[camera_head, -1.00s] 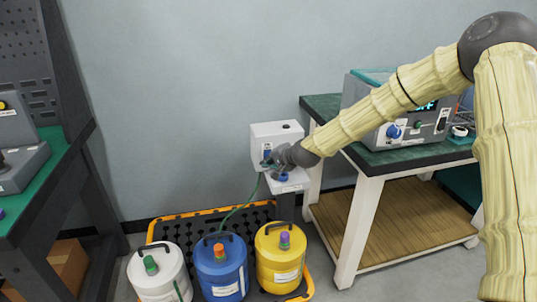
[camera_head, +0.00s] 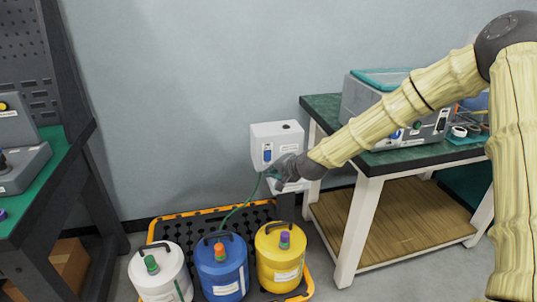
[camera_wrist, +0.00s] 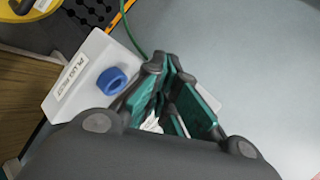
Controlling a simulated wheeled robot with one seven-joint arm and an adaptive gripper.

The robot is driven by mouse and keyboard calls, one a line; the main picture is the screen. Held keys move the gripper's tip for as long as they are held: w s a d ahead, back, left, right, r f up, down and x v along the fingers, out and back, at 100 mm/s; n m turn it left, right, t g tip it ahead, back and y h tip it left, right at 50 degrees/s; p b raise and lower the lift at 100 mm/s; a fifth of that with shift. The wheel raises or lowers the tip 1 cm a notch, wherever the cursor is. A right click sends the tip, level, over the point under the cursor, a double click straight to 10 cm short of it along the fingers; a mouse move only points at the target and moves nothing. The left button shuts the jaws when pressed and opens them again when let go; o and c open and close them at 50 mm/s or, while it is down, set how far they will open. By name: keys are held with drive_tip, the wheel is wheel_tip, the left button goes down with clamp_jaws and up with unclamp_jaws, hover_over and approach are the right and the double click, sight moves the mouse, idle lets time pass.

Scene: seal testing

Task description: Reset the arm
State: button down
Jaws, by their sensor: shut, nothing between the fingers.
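My arm reaches in from the right in the head view, its forearm slanting down to the left past the front of the green-topped workbench. My gripper (camera_head: 274,177) is in front of the white wall unit (camera_head: 277,143), over its lower shelf, and partly hides both. In the wrist view my gripper's teal-padded fingers (camera_wrist: 176,98) are shut and hold nothing. Beside them is a white block labelled "PLUG REST" (camera_wrist: 78,72) with a blue ring-shaped piece (camera_wrist: 112,80) on it. The gripper appears apart from the blue piece.
White (camera_head: 160,274), blue (camera_head: 221,272) and yellow (camera_head: 280,262) canisters stand on a black and orange pallet (camera_head: 187,216). A green hose (camera_head: 237,207) runs down from the unit. The workbench (camera_head: 375,160) bears a grey machine (camera_head: 370,103). Another bench (camera_head: 55,170) stands left.

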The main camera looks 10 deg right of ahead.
drive_tip(key=s+a+f+n+g+h, duration=0.25)
drive_tip(key=s+f+n+g, duration=0.3)
drive_tip(key=s+f, duration=2.15)
drive_tip(key=s+f+n+g, duration=0.1)
drive_tip(key=s+f, duration=0.2)
drive_tip(key=s, duration=0.3)
drive_tip(key=s+f+n+g, duration=0.1)
drive_tip(key=s+f+g, duration=0.15)
drive_tip(key=s, duration=0.45)
drive_tip(key=s+d+f+n+g+h, duration=0.1)
drive_tip(key=s+d, duration=0.1)
drive_tip(key=s, duration=0.5)
drive_tip(key=s+d+f+n+h, duration=0.1)
drive_tip(key=s+d+n, duration=0.1)
drive_tip(key=s, duration=0.5)
wheel_tip(320, 180, up, 19)
drive_tip(key=p, duration=1.9)
drive_tip(key=shift+s+a, duration=0.15)
drive_tip(key=shift+a, duration=0.05)
